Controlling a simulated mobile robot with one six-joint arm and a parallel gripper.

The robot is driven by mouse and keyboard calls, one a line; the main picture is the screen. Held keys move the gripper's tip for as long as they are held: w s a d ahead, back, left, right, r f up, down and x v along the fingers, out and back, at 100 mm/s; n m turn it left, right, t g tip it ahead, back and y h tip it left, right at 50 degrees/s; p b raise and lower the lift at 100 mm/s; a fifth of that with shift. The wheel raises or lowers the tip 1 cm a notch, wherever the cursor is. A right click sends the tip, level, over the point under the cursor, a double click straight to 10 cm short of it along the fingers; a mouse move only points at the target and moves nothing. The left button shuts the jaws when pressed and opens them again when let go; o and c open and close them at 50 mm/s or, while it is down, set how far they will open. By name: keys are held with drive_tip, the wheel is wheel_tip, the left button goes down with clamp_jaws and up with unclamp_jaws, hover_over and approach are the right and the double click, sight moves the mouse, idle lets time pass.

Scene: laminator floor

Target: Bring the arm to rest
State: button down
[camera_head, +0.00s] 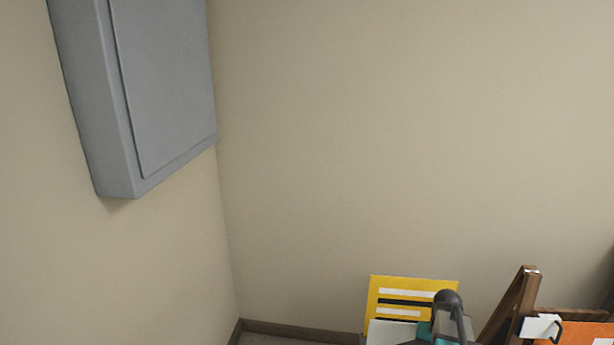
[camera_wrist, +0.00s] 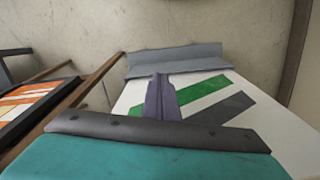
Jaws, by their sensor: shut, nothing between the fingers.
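My gripper (camera_wrist: 160,78) shows in the wrist view, its two dark fingers together in the middle with nothing between them. Its dark bar and teal body fill the bottom of that view. In the head view, a grey and teal part of my arm shows low, in front of a yellow sign with white and black bars (camera_head: 415,285). The fingertips cannot be made out there.
A grey wall cabinet (camera_head: 165,85) hangs at the upper left. A wooden frame (camera_head: 512,305) with an orange panel (camera_head: 585,335) stands at lower right. In the wrist view, a grey ledge-like piece (camera_wrist: 180,60) lies before the wall. The wall's middle is bare.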

drive_tip(key=s+a+f+n+g, duration=0.1)
drive_tip(key=s+a+f+n, duration=0.1)
drive_tip(key=s+a+f, duration=0.45)
drive_tip(key=s+a+f+n+g, duration=0.1)
drive_tip(key=s+a+f+g, duration=0.15)
drive_tip(key=a+f, duration=0.65)
drive_tip(key=s+a+f+n, duration=0.1)
drive_tip(key=s+a+f, duration=0.1)
drive_tip(key=s+a, duration=0.3)
drive_tip(key=s+a+f+n+g, duration=0.1)
drive_tip(key=s+a, duration=0.4)
drive_tip(key=s, duration=0.6)
wheel_tip(320, 180, down, 2)
drive_tip(key=shift+s+a+f+n, duration=0.15)
drive_tip(key=shift+s+a+n, duration=0.25)
drive_tip(key=shift+n, duration=0.2)
drive_tip(key=shift+d, duration=0.15)
